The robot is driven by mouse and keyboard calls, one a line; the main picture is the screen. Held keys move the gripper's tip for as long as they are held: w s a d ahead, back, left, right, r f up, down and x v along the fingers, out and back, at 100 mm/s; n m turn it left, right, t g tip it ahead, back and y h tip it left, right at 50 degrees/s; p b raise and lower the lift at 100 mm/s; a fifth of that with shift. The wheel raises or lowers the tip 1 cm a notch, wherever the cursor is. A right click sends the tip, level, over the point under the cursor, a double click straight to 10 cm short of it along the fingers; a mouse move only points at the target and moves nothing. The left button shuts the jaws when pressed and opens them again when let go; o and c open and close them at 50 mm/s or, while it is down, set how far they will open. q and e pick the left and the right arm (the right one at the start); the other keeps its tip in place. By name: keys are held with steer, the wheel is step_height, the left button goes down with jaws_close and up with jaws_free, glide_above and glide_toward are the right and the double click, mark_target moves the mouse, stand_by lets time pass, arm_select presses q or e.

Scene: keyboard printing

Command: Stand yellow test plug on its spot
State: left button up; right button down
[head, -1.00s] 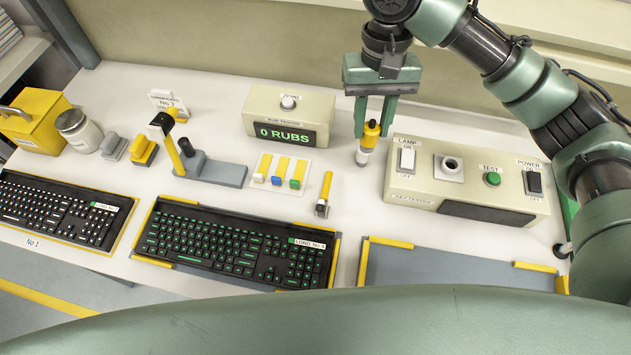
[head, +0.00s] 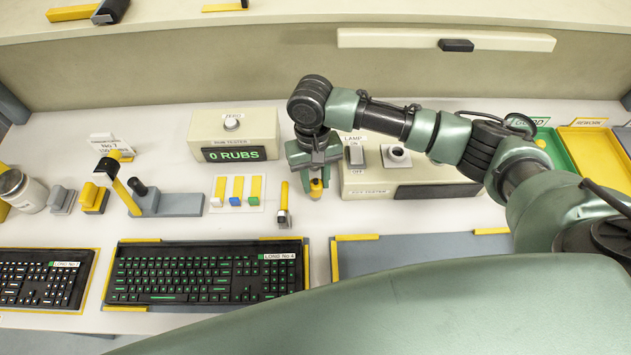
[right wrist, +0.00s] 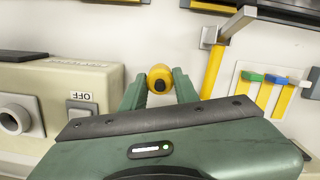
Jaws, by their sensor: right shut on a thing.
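The yellow test plug (head: 316,184) is held upright between the fingers of my right gripper (head: 314,170). The gripper is shut on it, just left of the key tester's left end. In the right wrist view, the plug's round yellow end with a dark centre (right wrist: 160,78) shows between the two green fingertips (right wrist: 160,90). I cannot tell whether the plug's lower end touches the table. No marked spot for the plug can be made out; my gripper and arm hide part of that area. My left gripper is not in view.
The key tester (head: 358,185) stands close on the right. A yellow-handled tool (head: 283,205) is close on the left. The rub tester (head: 233,130) is behind left. A lit keyboard (head: 205,272) and an empty grey mat (head: 420,255) lie in front. Green (head: 556,150) and yellow trays are far right.

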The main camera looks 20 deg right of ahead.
steer(key=shift+f, duration=0.9)
steer(key=shift+f, duration=0.1)
steer(key=c, duration=1.1)
jaws_free()
steer(key=shift+o, duration=0.2)
step_height(320, 180, up, 12)
steer(key=w+b, duration=0.1)
steer(key=b, duration=0.1)
steer(key=shift+w, duration=0.25)
